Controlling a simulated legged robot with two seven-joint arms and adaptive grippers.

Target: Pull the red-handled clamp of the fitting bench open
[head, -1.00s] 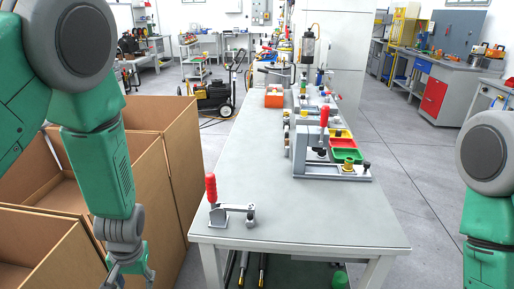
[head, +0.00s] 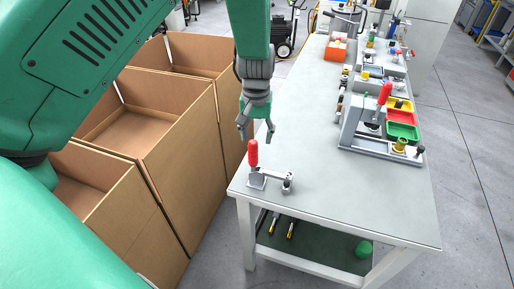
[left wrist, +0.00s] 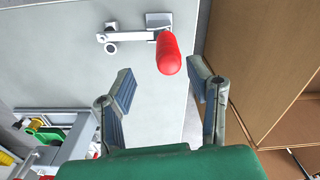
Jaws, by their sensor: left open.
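The clamp at the near left corner of the bench has an upright red handle (head: 253,153) on a metal base with a bar (head: 270,176) reaching right. The handle also shows in the left wrist view (left wrist: 168,54), just beyond and between the fingertips. My left gripper (head: 256,136) points down, open and empty, just above and behind the handle in the head view. Its two fingers are spread wide in the left wrist view (left wrist: 163,78). I cannot tell that it touches the handle. My right gripper is not in view.
The grey bench top (head: 330,205) is clear around the clamp. A fixture with another red handle (head: 384,93) stands to the right, beside red and green bins (head: 402,131). Open cardboard boxes (head: 180,150) stand close along the bench's left side.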

